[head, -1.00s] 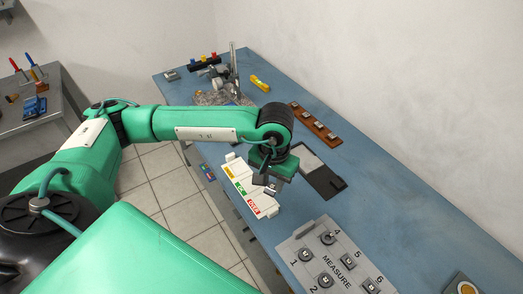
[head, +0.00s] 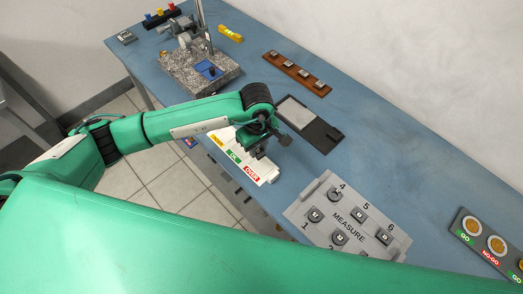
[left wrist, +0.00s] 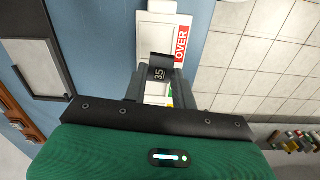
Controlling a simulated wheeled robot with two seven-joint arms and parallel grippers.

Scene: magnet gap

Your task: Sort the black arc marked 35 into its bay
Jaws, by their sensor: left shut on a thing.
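The black arc marked 35 (left wrist: 160,73) is between the fingers of my left gripper (left wrist: 158,88), its number facing the left wrist camera. In the head view, my left gripper (head: 258,152) is shut and hangs over the upper right side of the white sorting tray (head: 270,176). The tray has a yellow label, a green OK label (head: 233,155) and a red OVER label (head: 251,173). In the left wrist view, the OVER label (left wrist: 181,43) lies just beyond the arc. The arc is hard to make out in the head view. My right gripper is out of view.
The grey MEASURE board (head: 316,235) with numbered places holds several dark pieces. A black-framed pad (head: 320,135) lies right of the gripper. A granite gauge stand (head: 190,75), a brown rack (head: 297,74) and a GO/NO-GO board (head: 484,230) are also on the blue bench.

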